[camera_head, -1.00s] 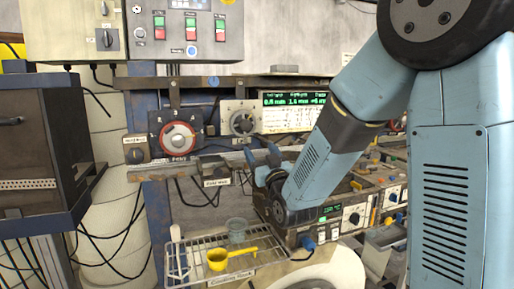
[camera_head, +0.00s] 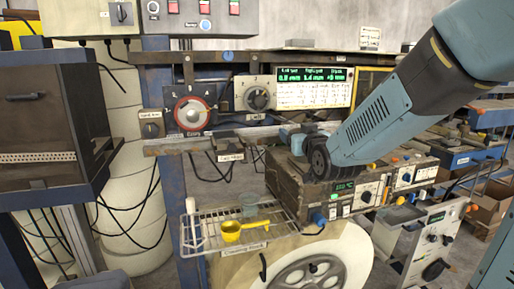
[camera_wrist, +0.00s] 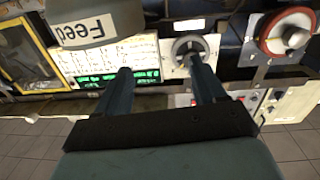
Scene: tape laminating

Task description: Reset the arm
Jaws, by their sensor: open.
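My arm (camera_head: 380,118) comes in from the upper right of the head view and reaches left. My gripper (camera_head: 287,133) is at its end, small and partly hidden by the wrist, in front of the panel rail and above the brown control box. In the wrist view my gripper (camera_wrist: 160,67) shows two blue fingers spread apart with nothing between them. Beyond the fingers are the display panel (camera_wrist: 115,60) and a grey dial (camera_wrist: 190,47), seen upside down.
The brown control box (camera_head: 330,187) is below my wrist. A red dial (camera_head: 190,113) is on the left panel. A dark cabinet (camera_head: 45,120) stands far left.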

